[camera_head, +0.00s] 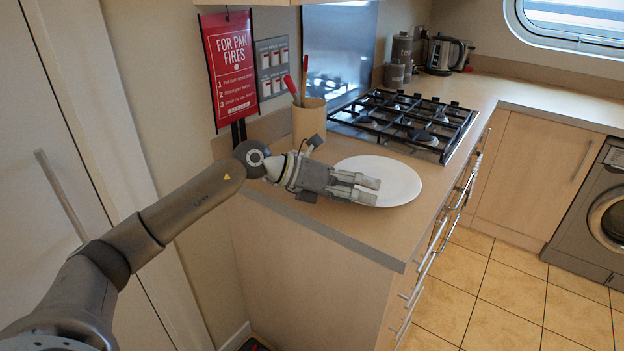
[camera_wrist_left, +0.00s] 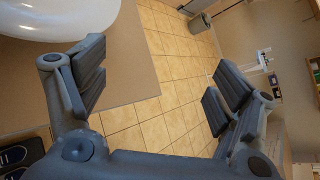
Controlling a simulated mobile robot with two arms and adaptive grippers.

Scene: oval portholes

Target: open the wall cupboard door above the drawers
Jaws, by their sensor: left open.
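Only the pale lower edge of what looks like the wall cupboard (camera_head: 262,2) shows, at the top of the head view. Its door and handle are out of frame. The drawers (camera_head: 432,262), with several bar handles, line the right side of the counter below. My left gripper (camera_head: 372,189) is open and empty, over or beside the white plate on the counter and well below the cupboard edge. In the left wrist view its two fingers (camera_wrist_left: 155,78) are spread wide apart with tiled floor behind them. My right gripper is not in view.
The white plate (camera_head: 392,178) lies on the counter (camera_head: 355,226). A utensil pot (camera_head: 309,121), a gas hob (camera_head: 408,121) and a kettle (camera_head: 443,55) stand further back. A red sign (camera_head: 231,68) hangs on the wall. The tiled floor (camera_head: 490,305) at right is clear.

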